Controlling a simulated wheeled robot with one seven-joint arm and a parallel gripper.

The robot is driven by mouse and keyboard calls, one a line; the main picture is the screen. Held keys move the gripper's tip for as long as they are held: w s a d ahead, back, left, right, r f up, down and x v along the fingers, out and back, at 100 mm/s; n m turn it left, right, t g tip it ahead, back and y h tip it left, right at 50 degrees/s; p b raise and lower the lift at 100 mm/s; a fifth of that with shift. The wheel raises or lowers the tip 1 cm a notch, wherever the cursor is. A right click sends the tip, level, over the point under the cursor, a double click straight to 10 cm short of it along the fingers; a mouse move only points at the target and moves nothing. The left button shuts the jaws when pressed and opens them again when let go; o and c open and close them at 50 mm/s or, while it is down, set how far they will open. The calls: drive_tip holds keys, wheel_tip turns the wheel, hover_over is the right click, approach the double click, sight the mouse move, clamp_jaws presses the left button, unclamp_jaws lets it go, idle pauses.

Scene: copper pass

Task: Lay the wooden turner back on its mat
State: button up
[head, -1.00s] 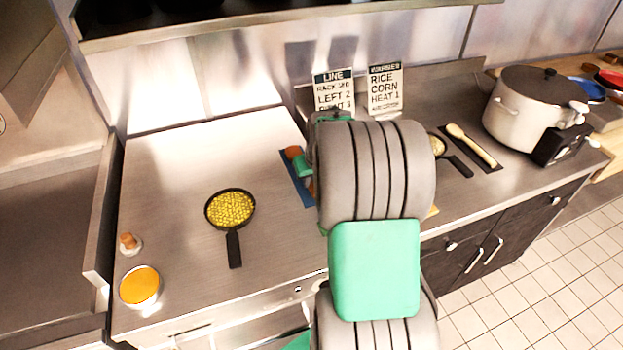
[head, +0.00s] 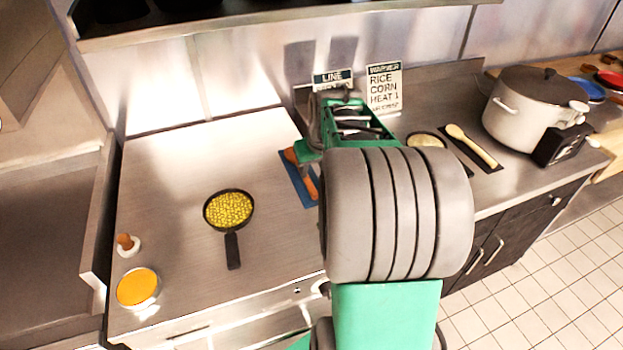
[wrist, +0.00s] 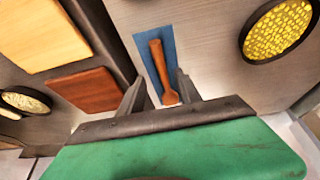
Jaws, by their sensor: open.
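The wooden turner (head: 311,187) lies lengthwise on its narrow blue mat (head: 294,180) on the steel counter. In the head view, my arm and gripper partly cover them. In the wrist view, the turner (wrist: 158,66) lies along the blue mat (wrist: 170,42), its near end between my fingers in the picture. My gripper (wrist: 160,82) is open with nothing held. It appears above the mat, apart from the turner.
A black pan of corn (head: 228,209) stands left of the mat. An orange-filled container (head: 138,288) is front left. Boards (wrist: 88,90) show in the wrist view.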

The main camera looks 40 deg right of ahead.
drive_tip(key=s+a+r+n, duration=0.1)
drive_tip(key=s+a+r, duration=0.1)
drive_tip(key=a, duration=0.5)
drive_tip(key=s+a+r+n, duration=0.1)
drive_tip(key=s+a+r, duration=0.1)
drive_tip(key=a, duration=0.4)
drive_tip(key=s+a+f+n+y, duration=0.1)
drive_tip(key=s+a+f, duration=0.1)
drive_tip(key=s+a, duration=0.6)
drive_tip(key=a, duration=0.2)
drive_tip(key=shift+s+a+f, duration=0.2)
drive_tip(key=shift+s+a, duration=0.1)
drive_tip(key=shift+s, duration=0.05)
